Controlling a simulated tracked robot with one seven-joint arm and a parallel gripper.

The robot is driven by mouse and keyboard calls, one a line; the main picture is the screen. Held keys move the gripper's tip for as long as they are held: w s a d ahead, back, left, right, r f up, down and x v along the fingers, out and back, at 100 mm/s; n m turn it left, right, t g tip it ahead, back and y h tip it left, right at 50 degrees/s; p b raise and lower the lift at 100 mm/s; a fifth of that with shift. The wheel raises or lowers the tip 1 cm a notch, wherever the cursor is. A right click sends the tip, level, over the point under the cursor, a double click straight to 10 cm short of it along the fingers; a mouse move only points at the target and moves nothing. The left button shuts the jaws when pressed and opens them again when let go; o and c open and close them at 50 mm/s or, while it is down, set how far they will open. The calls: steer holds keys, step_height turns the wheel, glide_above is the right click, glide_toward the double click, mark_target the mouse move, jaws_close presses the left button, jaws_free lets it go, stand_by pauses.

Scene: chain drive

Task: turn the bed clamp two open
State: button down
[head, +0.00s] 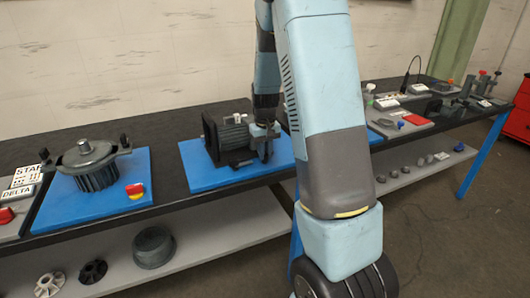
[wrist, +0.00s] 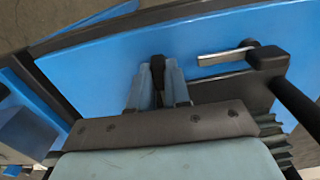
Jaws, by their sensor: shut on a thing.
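A dark finned motor (head: 232,136) sits on a blue bed plate (head: 203,177) on the black bench in the head view. My gripper (head: 266,153) reaches down at its front right. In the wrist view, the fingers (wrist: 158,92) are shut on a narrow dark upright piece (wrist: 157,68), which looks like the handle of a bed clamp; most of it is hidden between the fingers. To the right, a dark block with a silver bar (wrist: 226,56) lies on the blue plate. I cannot tell which clamp is number two.
Grey and red parts (head: 415,119) lie on the bench to the right. My arm hides the bench middle. The blue plate in front of the gripper is clear.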

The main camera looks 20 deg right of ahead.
steer(key=shift+f, duration=0.1)
steer(key=m, duration=0.4)
steer(key=shift+s+a, duration=0.1)
steer(key=m, duration=0.4)
steer(key=shift+a+f+m, duration=0.1)
steer(key=shift+a+m, duration=0.05)
steer(key=shift+m, duration=0.15)
steer(key=m, duration=0.4)
steer(key=shift+m, duration=0.3)
steer(key=m, duration=0.4)
steer(key=shift+a, duration=0.1)
steer(key=shift+m, duration=0.3)
